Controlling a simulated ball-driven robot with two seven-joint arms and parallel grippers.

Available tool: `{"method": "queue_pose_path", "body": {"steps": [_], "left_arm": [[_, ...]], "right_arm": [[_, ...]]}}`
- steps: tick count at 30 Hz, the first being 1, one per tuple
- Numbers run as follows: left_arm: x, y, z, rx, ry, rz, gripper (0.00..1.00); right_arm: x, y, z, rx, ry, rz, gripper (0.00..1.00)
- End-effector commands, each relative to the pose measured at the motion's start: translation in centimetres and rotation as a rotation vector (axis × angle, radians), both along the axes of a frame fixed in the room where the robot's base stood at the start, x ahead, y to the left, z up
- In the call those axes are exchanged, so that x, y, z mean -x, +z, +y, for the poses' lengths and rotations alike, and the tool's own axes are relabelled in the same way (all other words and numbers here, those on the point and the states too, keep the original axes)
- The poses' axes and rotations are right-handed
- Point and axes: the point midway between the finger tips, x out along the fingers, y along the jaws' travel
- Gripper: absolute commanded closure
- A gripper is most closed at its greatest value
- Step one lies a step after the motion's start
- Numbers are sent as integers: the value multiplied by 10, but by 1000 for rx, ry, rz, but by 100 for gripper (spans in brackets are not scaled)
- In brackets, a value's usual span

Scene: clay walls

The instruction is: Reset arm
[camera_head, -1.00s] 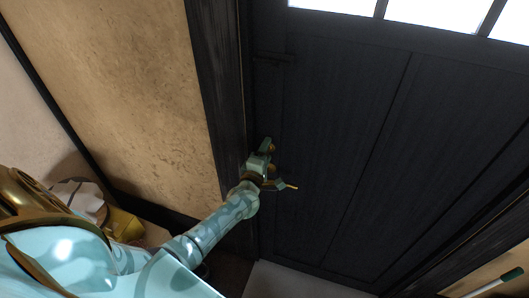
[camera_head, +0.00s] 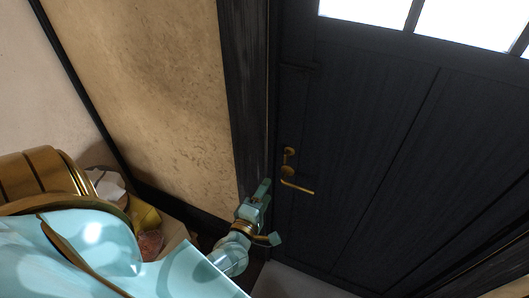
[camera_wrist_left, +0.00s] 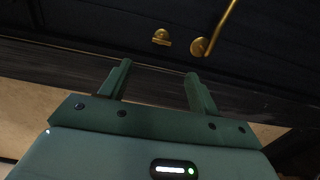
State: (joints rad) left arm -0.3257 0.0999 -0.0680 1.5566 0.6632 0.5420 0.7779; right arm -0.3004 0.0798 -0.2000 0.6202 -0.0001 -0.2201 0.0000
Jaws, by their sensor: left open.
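My left arm comes in from the lower left in the head view. My left gripper (camera_head: 269,213) is open and empty, just below and left of the brass door handle (camera_head: 297,187). Its two green fingers (camera_wrist_left: 158,82) stand apart in the left wrist view with nothing between them. The handle (camera_wrist_left: 207,45) and a small brass lock plate (camera_wrist_left: 161,37) show beyond the fingertips, apart from them. The dark door (camera_head: 390,150) looks shut. My right gripper is not in view.
A dark wooden door post (camera_head: 243,90) stands left of the door, beside a tan clay wall (camera_head: 140,80). Bright window panes (camera_head: 365,18) fill the top of the door. A yellow box (camera_head: 146,216) and a reddish round thing (camera_head: 151,243) lie low by the wall, partly behind my arm.

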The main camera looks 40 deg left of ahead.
Motion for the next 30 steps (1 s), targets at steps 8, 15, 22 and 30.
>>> {"method": "queue_pose_path", "body": {"steps": [8,15,22,30], "left_arm": [[0,0,0,1,0,0,38],[-1,-1,-1,-30,-5,12,38],[34,-116,-37,-591,-291,411,38],[183,-319,-59,-1186,-907,905,38]], "right_arm": [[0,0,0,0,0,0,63],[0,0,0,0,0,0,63],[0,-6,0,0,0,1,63],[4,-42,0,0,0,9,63]]}}
